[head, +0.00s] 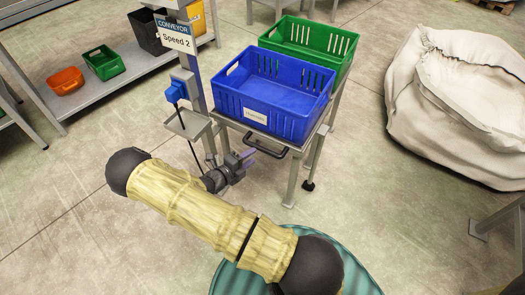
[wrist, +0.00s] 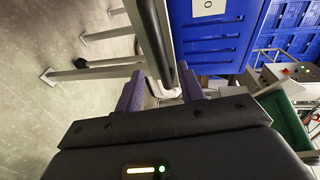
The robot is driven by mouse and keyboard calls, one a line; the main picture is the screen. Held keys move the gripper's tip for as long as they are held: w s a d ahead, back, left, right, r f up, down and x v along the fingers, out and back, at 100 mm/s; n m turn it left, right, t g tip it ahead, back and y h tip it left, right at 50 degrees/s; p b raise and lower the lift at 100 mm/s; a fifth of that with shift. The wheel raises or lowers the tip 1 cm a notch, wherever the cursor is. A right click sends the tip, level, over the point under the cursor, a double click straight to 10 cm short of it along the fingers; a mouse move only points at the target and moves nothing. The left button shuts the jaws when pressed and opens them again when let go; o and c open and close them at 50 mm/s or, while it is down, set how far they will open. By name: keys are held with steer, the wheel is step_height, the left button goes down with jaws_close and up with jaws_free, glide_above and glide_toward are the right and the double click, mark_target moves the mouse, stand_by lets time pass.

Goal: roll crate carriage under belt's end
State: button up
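The crate carriage (head: 325,128) is a grey metal frame on legs, with a dark castor showing at one foot. It carries a blue crate (head: 270,112) with a white label in front and a green crate (head: 312,33) behind. A black handle (head: 268,151) sticks out below the blue crate. My gripper (head: 250,155) is at the handle's left part. In the wrist view, the purple fingers of my gripper (wrist: 158,90) are apart, with the dark handle bar (wrist: 152,40) showing between them. I cannot tell whether they touch it. I cannot make out the belt's end.
A post with a "CONVEYOR Speed 2" sign (head: 174,36) and a small tray (head: 188,124) stands close left of the carriage. A bench (head: 125,85) holds orange, green and black bins. A large white sack (head: 455,100) stands right. Floor between carriage and sack is clear.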

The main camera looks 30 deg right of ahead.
mark_target(262, 148)
steer(key=b+x, duration=0.1)
steer(key=x, duration=0.6)
jaws_close()
